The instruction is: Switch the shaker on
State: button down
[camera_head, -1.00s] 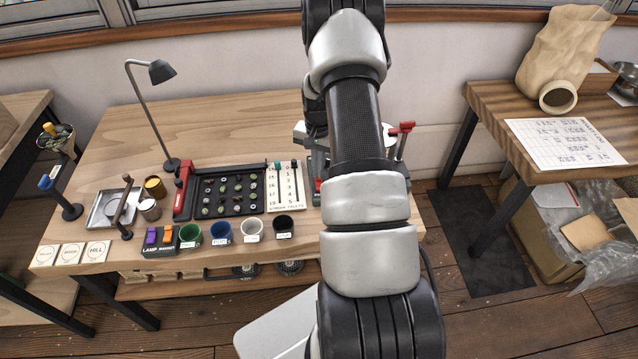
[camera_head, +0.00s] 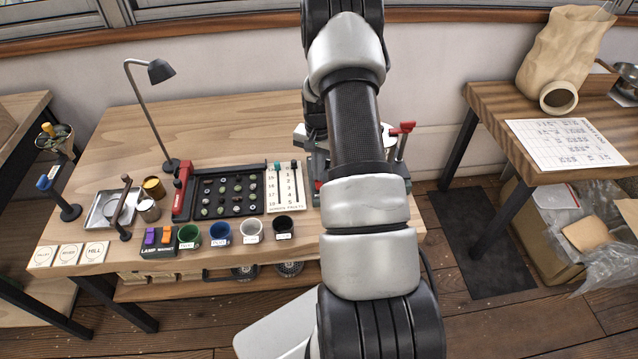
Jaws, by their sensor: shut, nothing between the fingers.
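A small dark switch box (camera_head: 158,251) stands at the front of the wooden bench. It has a purple rocker (camera_head: 150,236) on the left and an orange rocker (camera_head: 166,234) on the right. The label under the purple one reads LAMP; the label under the orange one is too small to read surely. A black tray (camera_head: 262,206) with rows of beans and a red end piece (camera_head: 182,190) lies behind the cups; I cannot tell whether it is the shaker. A machine with red-topped levers (camera_head: 403,129) is mostly hidden behind my arm. My gripper is not visible.
Green, blue, white and black cups (camera_head: 221,233) stand in a row right of the switch box. A desk lamp (camera_head: 160,72), metal tins (camera_head: 148,210) and a post with a crossbar (camera_head: 123,207) stand nearby. Label cards (camera_head: 68,254) lie at the front left. The back of the bench is clear.

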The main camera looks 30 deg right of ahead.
notch_tip(320, 180, up, 7)
jog(key=p, duration=0.3)
jog(key=shift+f, duration=0.15)
dwell(0.6)
